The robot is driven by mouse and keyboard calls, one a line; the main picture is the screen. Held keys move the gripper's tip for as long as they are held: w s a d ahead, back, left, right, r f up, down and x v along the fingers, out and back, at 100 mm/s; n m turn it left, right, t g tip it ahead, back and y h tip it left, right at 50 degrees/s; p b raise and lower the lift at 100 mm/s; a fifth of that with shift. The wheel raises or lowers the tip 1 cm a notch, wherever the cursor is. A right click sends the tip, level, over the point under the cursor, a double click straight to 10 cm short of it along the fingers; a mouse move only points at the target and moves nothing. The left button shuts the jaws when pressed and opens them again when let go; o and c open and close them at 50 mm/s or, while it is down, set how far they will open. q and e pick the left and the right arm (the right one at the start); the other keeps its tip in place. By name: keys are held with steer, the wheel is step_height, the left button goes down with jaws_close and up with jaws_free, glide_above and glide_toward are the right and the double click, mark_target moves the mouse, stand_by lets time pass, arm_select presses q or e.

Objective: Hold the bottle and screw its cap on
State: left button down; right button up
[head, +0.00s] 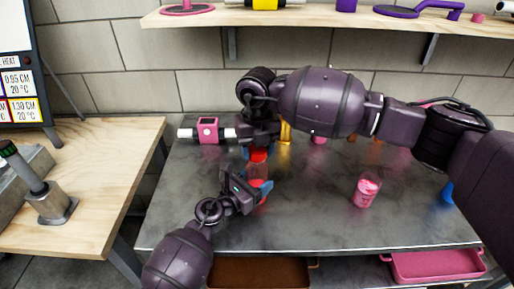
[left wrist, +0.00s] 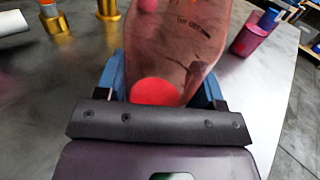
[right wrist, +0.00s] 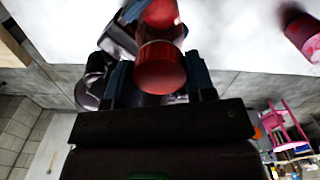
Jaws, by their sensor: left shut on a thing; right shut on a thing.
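The bottle (head: 258,172) is clear with red in it, and stands near the middle of the grey table. My left gripper (head: 257,190) is shut on its body from the front; the bottle (left wrist: 175,45) also shows between the blue fingers in the left wrist view. The red cap (head: 258,155) is above the bottle. My right gripper (head: 260,150) is shut on the cap from above; the right wrist view shows the cap (right wrist: 160,70) between the blue fingers, in line with the bottle. I cannot tell whether the cap and bottle touch. My right arm hides part of the table behind.
A pink and white filter (head: 208,131) lies at the back left. A yellow object (head: 285,134) and others stand behind my right arm. Pink (head: 435,264) and brown (head: 258,272) trays sit below the table.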

steer(key=shift+m, duration=1.2)
steer(key=o, duration=1.1)
steer(key=shift+r, duration=0.1)
step_height(320, 180, up, 12)
steer(key=shift+f, duration=0.1)
arm_select(q)
steer(key=shift+c, duration=0.8)
jaws_free()
